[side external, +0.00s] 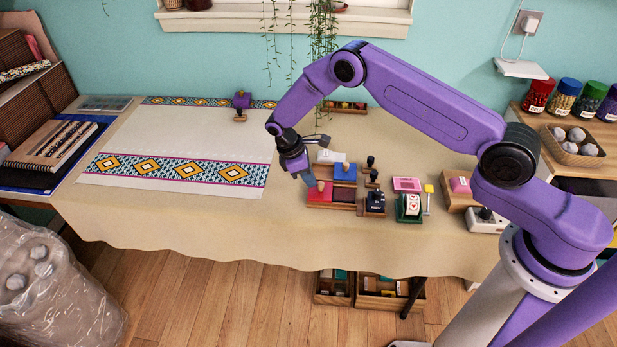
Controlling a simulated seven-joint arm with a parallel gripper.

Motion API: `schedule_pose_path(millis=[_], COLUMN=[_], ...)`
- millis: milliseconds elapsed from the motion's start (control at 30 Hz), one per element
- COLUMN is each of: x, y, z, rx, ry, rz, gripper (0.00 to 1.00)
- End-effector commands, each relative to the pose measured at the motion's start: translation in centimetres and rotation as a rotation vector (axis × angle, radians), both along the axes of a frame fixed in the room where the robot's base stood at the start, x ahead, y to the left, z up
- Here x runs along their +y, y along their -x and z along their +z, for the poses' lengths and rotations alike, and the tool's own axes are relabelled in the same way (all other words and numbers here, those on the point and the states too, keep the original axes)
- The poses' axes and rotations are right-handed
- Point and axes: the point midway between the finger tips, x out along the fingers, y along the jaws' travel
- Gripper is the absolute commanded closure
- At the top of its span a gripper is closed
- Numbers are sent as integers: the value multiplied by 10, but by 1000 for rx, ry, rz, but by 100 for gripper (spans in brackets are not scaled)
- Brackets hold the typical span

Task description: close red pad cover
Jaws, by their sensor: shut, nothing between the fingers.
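The red pad (327,198) is a low wooden-edged piece on the table, with a bright red part at left and a dark maroon part (343,196) at right. The two parts lie side by side, so it looks open; which one is the cover I cannot tell for sure. My gripper (309,181) points down at the upper left edge of the red part. It is shut with nothing held. Whether the fingertips touch the pad is too small to tell.
A blue pad (345,173) and a white one (327,156) lie just behind. Dark stamps (375,203), a green stand (409,208) and a pink piece (407,184) are to the right. The patterned white cloth (175,145) at left leaves open room.

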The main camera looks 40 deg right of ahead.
Motion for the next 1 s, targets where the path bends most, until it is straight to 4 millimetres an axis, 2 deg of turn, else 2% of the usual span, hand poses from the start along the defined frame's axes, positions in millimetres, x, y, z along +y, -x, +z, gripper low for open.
schedule_pose_path(millis=[533,700,1000], x=[-47,-53,-54], y=[46,53,54], z=[0,0,0], rx=[2,2,4], ry=[2,0,1], rz=[-2,-2,-2], gripper=[100,100,100])
